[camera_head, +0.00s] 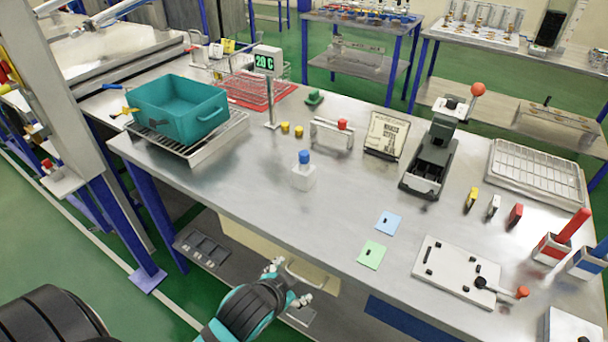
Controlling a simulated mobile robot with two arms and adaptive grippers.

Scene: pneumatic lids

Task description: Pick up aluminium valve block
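A small pale block with a blue knob on top (303,174), which looks like the aluminium valve block, stands upright near the middle of the steel bench (230,168), towards its front. My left gripper (289,283) is below and in front of the bench edge, at the lower middle. Its two fingers are spread apart with nothing between them. It is well away from the block and not touching it. My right gripper is not in view.
A teal crate (183,108) sits on a metal tray at left. A display post (270,92), yellow caps (285,127) and a red-knobbed fixture (331,134) stand behind the block. Blue (388,222) and green (371,254) cards lie to its right. Bench around the block is clear.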

